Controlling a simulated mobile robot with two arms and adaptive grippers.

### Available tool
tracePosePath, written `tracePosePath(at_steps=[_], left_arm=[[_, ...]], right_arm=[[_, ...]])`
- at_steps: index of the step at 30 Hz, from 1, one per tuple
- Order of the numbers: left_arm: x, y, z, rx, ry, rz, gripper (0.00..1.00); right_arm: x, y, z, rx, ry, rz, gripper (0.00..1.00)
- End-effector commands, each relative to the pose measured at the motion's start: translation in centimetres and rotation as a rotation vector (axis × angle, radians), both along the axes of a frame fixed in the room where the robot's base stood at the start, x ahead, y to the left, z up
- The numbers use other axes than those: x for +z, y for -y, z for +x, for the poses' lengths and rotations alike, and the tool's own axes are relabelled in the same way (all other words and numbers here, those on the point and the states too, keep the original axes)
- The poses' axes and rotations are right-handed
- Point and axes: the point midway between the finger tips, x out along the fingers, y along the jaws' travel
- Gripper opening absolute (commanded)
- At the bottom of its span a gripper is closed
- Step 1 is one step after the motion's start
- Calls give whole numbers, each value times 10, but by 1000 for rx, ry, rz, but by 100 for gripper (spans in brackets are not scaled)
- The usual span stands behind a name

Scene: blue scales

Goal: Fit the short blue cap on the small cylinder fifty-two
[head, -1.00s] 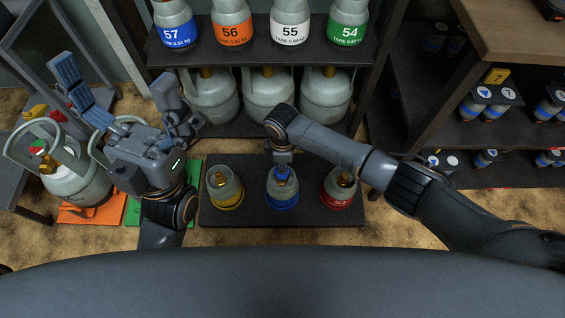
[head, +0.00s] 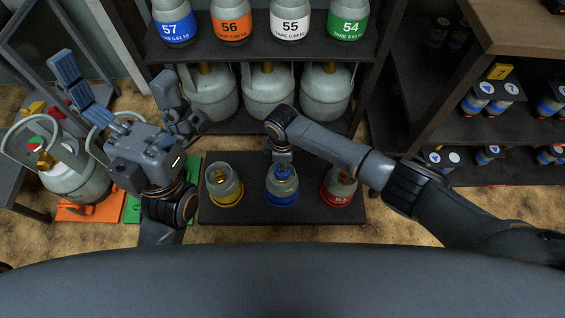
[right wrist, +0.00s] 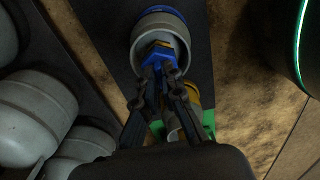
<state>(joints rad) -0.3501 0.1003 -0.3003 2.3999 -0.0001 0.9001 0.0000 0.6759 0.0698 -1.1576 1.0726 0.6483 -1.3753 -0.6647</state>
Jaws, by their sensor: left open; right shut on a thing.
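The middle small cylinder (head: 282,190) has a blue base band and stands upright on a dark mat (head: 310,213). I take it for fifty-two, but no number is legible. My right gripper (head: 282,155) is above it. In the right wrist view my right gripper (right wrist: 158,74) is shut on a short blue cap (right wrist: 157,53). The cap is at the cylinder's brass valve, and some brass shows beside it. I cannot tell whether it is fully seated. My left gripper (head: 118,80) is open and empty at the left.
A yellow-banded cylinder (head: 224,185) and a red-banded cylinder (head: 339,188) stand on either side of the middle one. A shelf (head: 265,50) with numbered cylinders is behind. A larger cylinder (head: 72,175) stands at the left.

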Motion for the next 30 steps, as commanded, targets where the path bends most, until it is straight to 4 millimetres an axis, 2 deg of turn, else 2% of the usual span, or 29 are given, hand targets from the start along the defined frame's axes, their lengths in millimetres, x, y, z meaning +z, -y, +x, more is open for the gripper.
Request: tracePosePath(at_steps=[17,18,21,30], left_arm=[[-10,0,0,0,0,0,100],[-9,0,0,0,0,0,100],[-9,0,0,0,0,0,100],[-8,-1,0,2,2,-2,100]], right_arm=[[-15,0,0,0,0,0,0],[-15,0,0,0,0,0,11],[-15,0,0,0,0,0,32],[-14,0,0,0,0,0,34]])
